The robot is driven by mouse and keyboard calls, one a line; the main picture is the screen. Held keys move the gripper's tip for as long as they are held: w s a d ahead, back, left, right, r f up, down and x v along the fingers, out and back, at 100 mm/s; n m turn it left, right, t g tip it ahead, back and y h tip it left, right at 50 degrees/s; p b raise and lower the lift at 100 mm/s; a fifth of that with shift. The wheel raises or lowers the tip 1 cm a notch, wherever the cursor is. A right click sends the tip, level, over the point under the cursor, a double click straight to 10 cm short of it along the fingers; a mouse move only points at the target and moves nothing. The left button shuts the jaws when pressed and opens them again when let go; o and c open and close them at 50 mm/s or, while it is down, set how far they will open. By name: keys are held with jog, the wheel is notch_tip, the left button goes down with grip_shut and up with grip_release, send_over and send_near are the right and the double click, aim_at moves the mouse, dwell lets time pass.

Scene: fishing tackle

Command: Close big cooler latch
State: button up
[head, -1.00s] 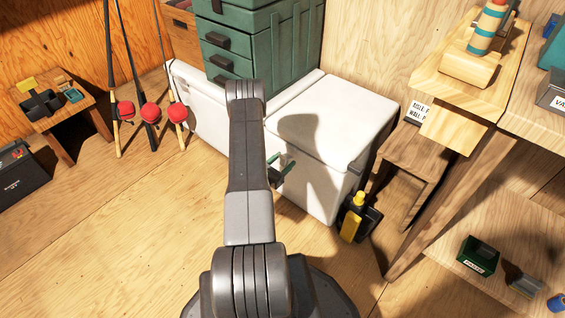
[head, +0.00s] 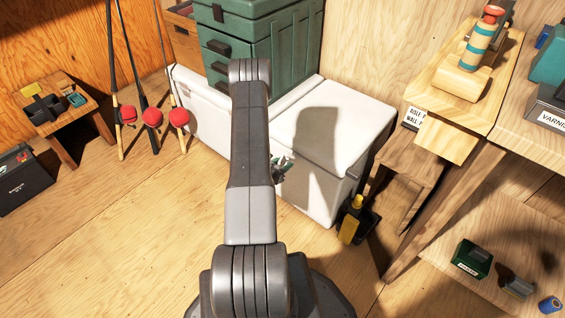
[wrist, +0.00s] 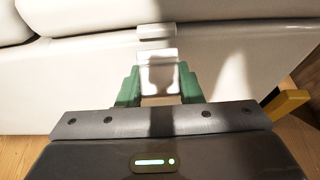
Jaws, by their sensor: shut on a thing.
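The big white cooler (head: 345,125) stands on the floor against the back wall with its lid down. My gripper (head: 281,167) is low at its front face, partly hidden behind my arm in the head view. In the wrist view my gripper (wrist: 159,82) has its green fingers on both sides of a pale latch flap (wrist: 158,70) and is shut on it. A small pale catch piece (wrist: 156,32) sits just above the flap on the cooler front. Whether the flap touches that piece is hard to tell in the bright light.
A green drawer chest (head: 265,45) stands on the cooler's left part. A yellow-topped bottle (head: 350,222) stands on the floor by the cooler's right end. A wooden workbench (head: 465,95) is at right, and rods with red floats (head: 151,117) lean at left. Floor in front is clear.

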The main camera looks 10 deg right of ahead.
jog(key=g+y, duration=0.1)
jog(key=r+g+y+p, duration=0.1)
jog(key=d+r+g+y+p, duration=0.1)
jog(key=y, duration=0.1)
jog(key=shift+w, duration=0.4)
jog(key=shift+w+d+r+g+y+p, duration=0.1)
jog(key=shift+g+y+p, duration=0.3)
jog(key=shift+y, duration=0.1)
jog(key=shift+w+d+g+y+p, duration=0.1)
jog(key=shift+g+y+p, duration=0.3)
jog(key=shift+y, duration=0.1)
jog(key=o, duration=1)
jog(key=p+v, duration=0.2)
jog(key=v, duration=1.1)
jog(key=shift+s+a+r, duration=0.1)
jog(key=shift+a+r, duration=0.05)
jog(key=shift+r, duration=0.15)
jog(key=shift+f, duration=0.1)
